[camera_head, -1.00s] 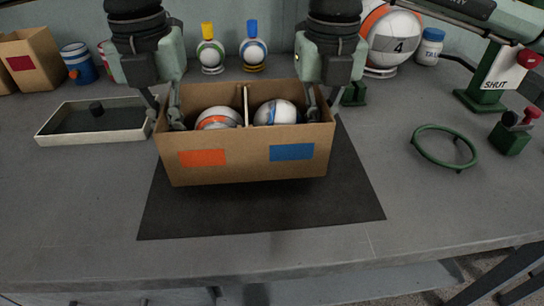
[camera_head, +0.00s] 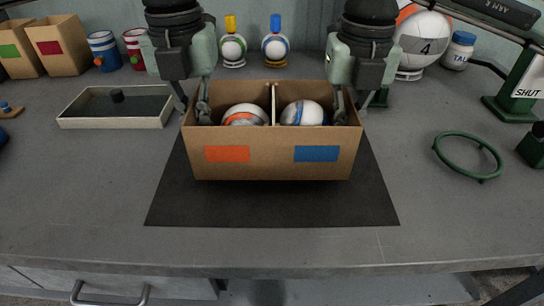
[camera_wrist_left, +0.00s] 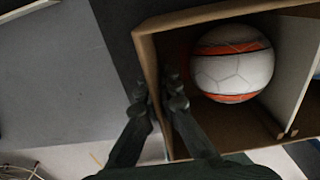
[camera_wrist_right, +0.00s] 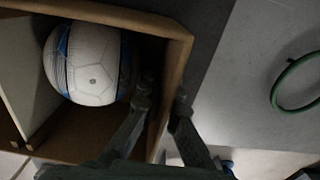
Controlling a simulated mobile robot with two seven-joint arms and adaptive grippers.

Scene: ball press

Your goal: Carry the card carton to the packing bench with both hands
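The card carton (camera_head: 276,168) is an open brown box with an orange and a blue patch on its front. A divider splits it; an orange-striped white ball (camera_head: 244,116) sits in the left compartment and a blue-striped white ball (camera_head: 302,113) in the right. My left gripper (camera_wrist_left: 158,98) is shut on the carton's left wall, one finger inside and one outside. My right gripper (camera_wrist_right: 163,100) is shut on the right wall likewise. The carton is roughly level over a dark mat (camera_head: 270,208) and appears slightly raised; its underside is hidden.
A shallow tray (camera_head: 112,123) lies left of the carton. A green ring (camera_head: 468,173) and a green stand (camera_head: 510,108) are at the right. The grey bench top in front is clear.

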